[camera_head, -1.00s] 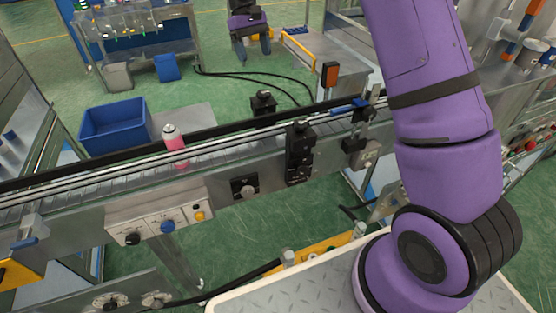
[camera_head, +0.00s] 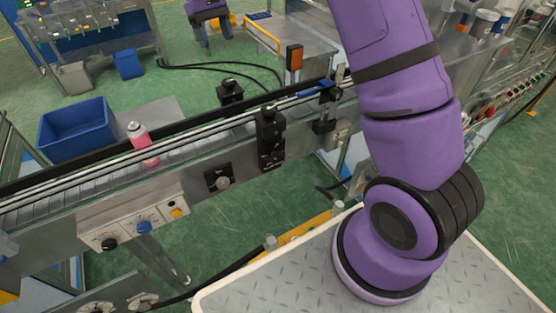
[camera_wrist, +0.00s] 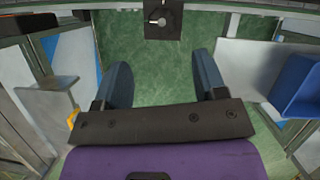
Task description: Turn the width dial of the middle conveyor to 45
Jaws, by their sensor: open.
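The middle conveyor (camera_head: 190,160) runs from lower left to upper right in the head view. On its front side is a black square plate with a round silver dial (camera_head: 222,182). A pale panel left of it carries a black knob (camera_head: 109,244), a blue knob (camera_head: 144,227) and a yellow button (camera_head: 176,212). Dial markings are too small to read. In the wrist view a black plate with a silver knob (camera_wrist: 160,20) shows at the top, beyond my gripper (camera_wrist: 163,82). My gripper is open and empty, apart from the knob. The head view does not show my gripper.
A black block (camera_head: 270,140) is clamped on the conveyor's front rail, right of the dial. A blue bin (camera_head: 78,130) is behind the conveyor. A black cable (camera_head: 225,278) lies below. Green floor is open under the dial.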

